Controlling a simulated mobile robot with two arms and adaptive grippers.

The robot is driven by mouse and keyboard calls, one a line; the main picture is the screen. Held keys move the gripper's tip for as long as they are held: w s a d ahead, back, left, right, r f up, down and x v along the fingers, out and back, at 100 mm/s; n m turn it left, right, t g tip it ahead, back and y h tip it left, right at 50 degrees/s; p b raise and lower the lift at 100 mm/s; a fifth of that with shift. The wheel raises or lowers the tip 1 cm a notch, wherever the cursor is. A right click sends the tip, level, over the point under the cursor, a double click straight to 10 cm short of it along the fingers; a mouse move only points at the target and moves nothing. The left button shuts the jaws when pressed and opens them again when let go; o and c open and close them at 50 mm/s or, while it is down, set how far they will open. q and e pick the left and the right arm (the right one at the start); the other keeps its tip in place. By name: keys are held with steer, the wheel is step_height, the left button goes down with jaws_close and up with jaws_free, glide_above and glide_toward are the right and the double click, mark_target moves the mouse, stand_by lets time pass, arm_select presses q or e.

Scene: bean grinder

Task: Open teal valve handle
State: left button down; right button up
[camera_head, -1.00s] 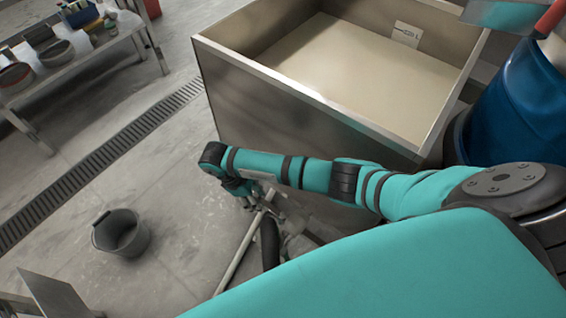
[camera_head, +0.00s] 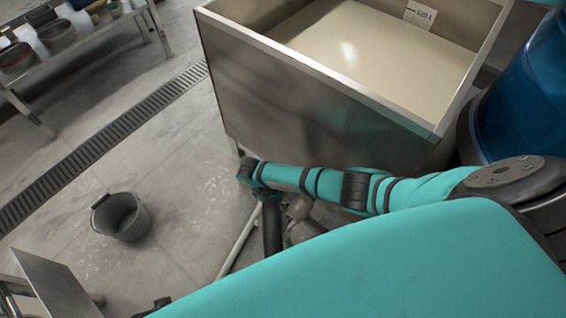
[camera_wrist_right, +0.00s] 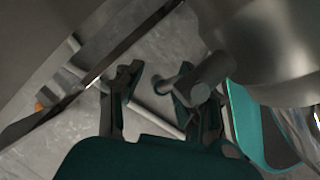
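In the right wrist view my right gripper (camera_wrist_right: 165,105) is open, with its two dark fingers apart. A grey cylindrical fitting (camera_wrist_right: 212,70) lies close beside the right finger, below a shiny metal vessel (camera_wrist_right: 270,45). A small dark teal piece (camera_wrist_right: 192,94) at the fitting's end may be the valve handle; the finger overlaps it, and I cannot tell whether they touch. In the head view my right forearm hangs down by the metal cabinet, and its gripper is hidden or too small to make out. I cannot make out my left gripper.
A metal cabinet with an open top (camera_head: 300,88) stands behind my right arm, with a blue barrel (camera_head: 525,100) at its right. A grey bucket (camera_head: 121,217) stands on the floor at left. A pale pipe (camera_head: 240,242) runs beside my forearm. Open floor lies around the bucket.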

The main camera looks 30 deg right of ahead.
steer(key=shift+c, duration=0.4)
jaws_close()
steer(key=shift+a+y, duration=0.1)
steer(key=shift+y, duration=0.2)
arm_select(q)
steer(key=f, duration=0.1)
steer(key=s+f, duration=0.1)
steer(key=f+p, duration=0.1)
steer(key=shift+s+a+f, duration=0.1)
steer(key=shift+s, duration=0.15)
arm_select(e)
steer(key=a+y, duration=0.1)
steer(key=g+y, duration=0.1)
steer(key=y, duration=0.1)
steer(key=s+a+n+g+y, duration=0.1)
steer(key=shift+a+r+y, duration=0.3)
steer(key=shift+r, duration=0.1)
steer(key=shift+o, duration=0.4)
jaws_free()
